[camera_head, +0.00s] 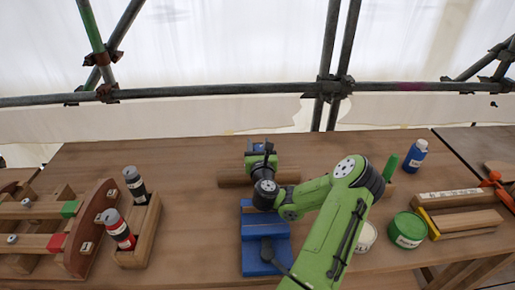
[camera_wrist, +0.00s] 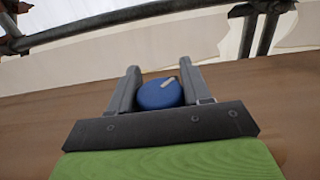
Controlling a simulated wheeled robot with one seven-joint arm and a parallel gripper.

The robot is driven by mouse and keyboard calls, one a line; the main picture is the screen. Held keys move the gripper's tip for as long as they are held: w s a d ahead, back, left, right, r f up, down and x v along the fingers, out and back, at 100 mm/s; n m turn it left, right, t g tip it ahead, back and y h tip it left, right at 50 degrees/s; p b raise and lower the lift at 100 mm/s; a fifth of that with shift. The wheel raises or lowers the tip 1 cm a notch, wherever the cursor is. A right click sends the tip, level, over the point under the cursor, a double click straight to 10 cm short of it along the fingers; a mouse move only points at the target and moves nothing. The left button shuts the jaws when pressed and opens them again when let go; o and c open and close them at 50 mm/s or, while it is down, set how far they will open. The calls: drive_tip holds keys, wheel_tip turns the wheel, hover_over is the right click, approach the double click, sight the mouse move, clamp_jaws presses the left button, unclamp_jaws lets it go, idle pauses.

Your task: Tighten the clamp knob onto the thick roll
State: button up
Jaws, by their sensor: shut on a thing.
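A round blue knob (camera_wrist: 160,95) with a pale mark on its top sits between the two fingers of my gripper (camera_wrist: 158,68) in the wrist view. The fingers are shut on its sides. In the head view my gripper (camera_head: 260,149) is at the back middle of the bench, with a bit of the blue knob showing. A thick brown roll (camera_head: 231,180) lies across the bench just below my gripper, partly hidden by my arm. Whether the knob's clamp touches the roll is hidden. A blue stand (camera_head: 265,222) is in front of the roll.
Wooden racks (camera_head: 60,210) stand at the left, with two bottles in a wooden holder (camera_head: 148,225). A green tin (camera_head: 407,229), a blue bottle (camera_head: 415,155) and a wooden tray (camera_head: 470,222) are at the right. Scaffold poles (camera_head: 200,91) cross behind the bench.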

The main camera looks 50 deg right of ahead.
drive_tip(key=shift+s+d+f+m+g+h+b, duration=0.1)
drive_tip(key=shift+m+g+h+b, duration=0.3)
drive_tip(key=shift+m+g+h, duration=0.35)
drive_tip(key=shift+s+m+g+h+b, duration=0.1)
drive_tip(key=shift+m+g+h+b, duration=0.35)
drive_tip(key=shift+g, duration=0.4)
drive_tip(key=o, duration=1)
